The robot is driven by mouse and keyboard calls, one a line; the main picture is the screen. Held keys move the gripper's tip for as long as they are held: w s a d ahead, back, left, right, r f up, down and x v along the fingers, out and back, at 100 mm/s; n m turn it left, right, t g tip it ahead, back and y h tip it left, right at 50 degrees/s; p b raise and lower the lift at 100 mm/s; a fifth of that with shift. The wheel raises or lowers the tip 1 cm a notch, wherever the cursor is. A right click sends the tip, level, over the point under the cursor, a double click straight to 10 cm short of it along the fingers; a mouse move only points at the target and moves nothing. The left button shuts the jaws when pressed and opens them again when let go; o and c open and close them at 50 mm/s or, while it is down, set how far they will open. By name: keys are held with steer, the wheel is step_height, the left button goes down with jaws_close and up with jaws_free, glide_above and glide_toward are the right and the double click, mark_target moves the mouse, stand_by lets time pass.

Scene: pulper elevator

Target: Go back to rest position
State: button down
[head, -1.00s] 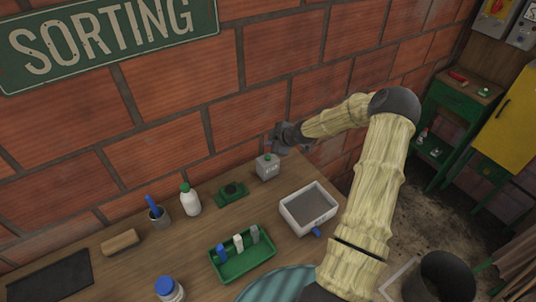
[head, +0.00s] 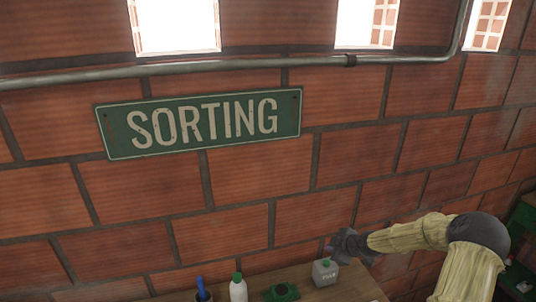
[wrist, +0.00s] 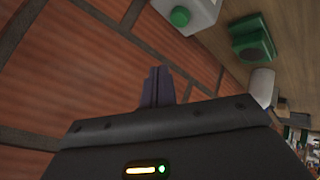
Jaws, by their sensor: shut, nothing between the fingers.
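The wooden bench (head: 350,285) runs along the brick wall (head: 330,205). On it stand a green object (head: 282,292), a white bottle with a green cap (head: 238,290) and a cup with a blue tool (head: 202,292). A green "SORTING" sign (head: 203,123) hangs on the wall.

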steer(key=s+a+r+m+g+h, duration=0.1)
steer(key=s+a+r+m, duration=0.3)
steer(key=s, duration=0.6)
steer(key=s+a+r+m+g+h+b, duration=0.1)
steer(key=s+a+r+m, duration=0.3)
steer(key=s, duration=0.6)
steer(key=s+a+r+m+g+h+b, duration=0.1)
steer(key=s+a+r+m+g, duration=0.2)
steer(key=s, duration=0.7)
steer(key=shift+s+a+r+m+g+h, duration=0.3)
steer(key=shift+a+r+m, duration=0.45)
steer(key=shift+a+m, duration=0.5)
steer(key=shift+w, duration=0.1)
